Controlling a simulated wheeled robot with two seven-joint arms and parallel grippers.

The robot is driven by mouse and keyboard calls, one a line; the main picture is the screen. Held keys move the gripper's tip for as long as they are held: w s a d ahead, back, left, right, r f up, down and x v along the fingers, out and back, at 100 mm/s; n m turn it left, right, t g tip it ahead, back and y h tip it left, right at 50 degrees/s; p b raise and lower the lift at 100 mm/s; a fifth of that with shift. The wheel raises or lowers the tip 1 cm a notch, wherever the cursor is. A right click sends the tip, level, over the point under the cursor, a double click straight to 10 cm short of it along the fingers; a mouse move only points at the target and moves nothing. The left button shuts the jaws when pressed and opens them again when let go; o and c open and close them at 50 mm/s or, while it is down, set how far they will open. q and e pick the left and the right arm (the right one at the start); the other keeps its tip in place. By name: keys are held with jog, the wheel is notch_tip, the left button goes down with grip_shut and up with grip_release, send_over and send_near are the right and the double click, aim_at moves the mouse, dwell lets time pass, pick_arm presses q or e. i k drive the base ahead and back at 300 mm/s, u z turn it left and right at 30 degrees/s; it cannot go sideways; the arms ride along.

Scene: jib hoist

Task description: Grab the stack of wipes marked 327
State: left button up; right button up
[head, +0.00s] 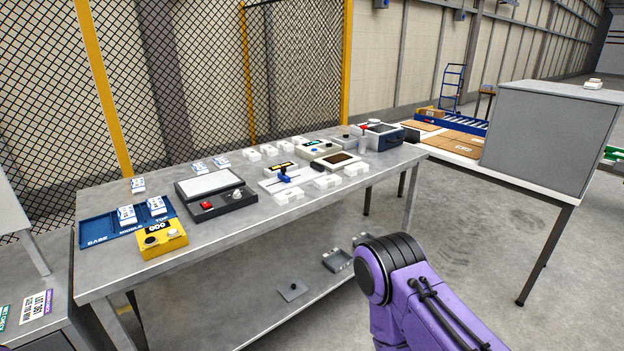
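Several small white packs with blue markings are on the left part of the grey workbench (235,215). One pack (138,185) lies near the back edge. Two packs, a left one (126,215) and a right one (156,205), sit on the blue tray (98,229). Two more packs, one (199,167) beside the other (222,162), lie behind the white-topped device. Their print is too small to read, so I cannot tell which is marked 327. Neither gripper is in view; only a purple link of my arm shows at bottom right.
A yellow box (162,239) stands at the bench's front left. A device with a red button (215,202) and several white blocks and instruments fill the middle and right. A grey cabinet (548,135) stands on the right table. Yellow-posted mesh fencing rises behind the bench. Floor at right is clear.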

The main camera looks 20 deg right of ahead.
aim_at(355, 169)
jog(key=z, duration=0.65)
jog(key=i, duration=0.35)
jog(key=z, duration=0.35)
